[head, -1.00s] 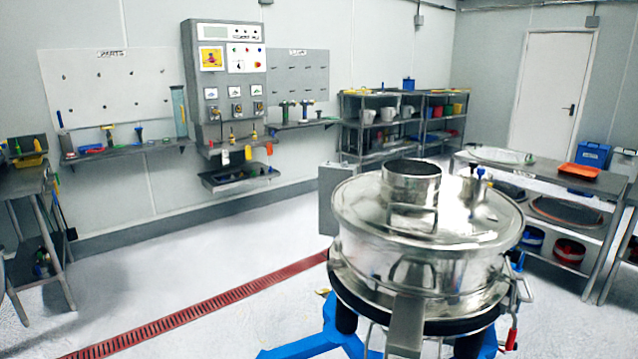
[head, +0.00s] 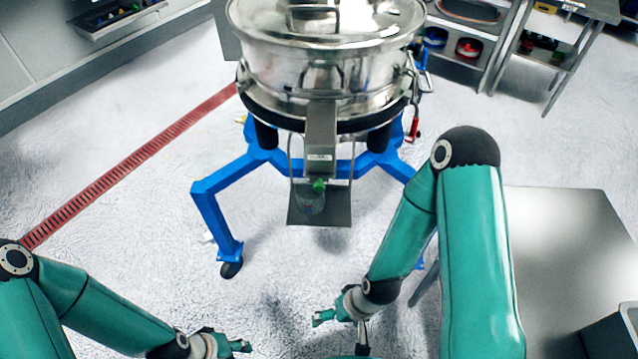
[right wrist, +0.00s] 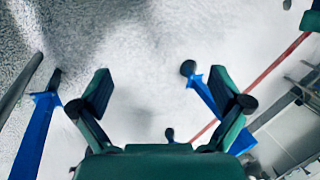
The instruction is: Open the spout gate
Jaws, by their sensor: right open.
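The round steel sifter (head: 325,75) stands on a blue frame in the upper middle of the head view. Its spout (head: 321,135) slopes down at the front. A green part (head: 319,185) shows below the spout's end, above a small hanging shelf (head: 335,214) that holds a clear container. I cannot make out the spout gate or its position. My right gripper (head: 328,316) is low in the head view, well in front of the spout. In the right wrist view its jaws (right wrist: 165,95) are apart, with only floor between them. My left gripper (head: 228,344) is at the bottom left, its jaws unclear.
Blue legs (head: 215,215) with dark feet spread under the sifter. A steel table (head: 565,235) stands at the right beside my right arm. A red floor grate (head: 130,165) runs along the left. The floor between my grippers and the sifter is clear.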

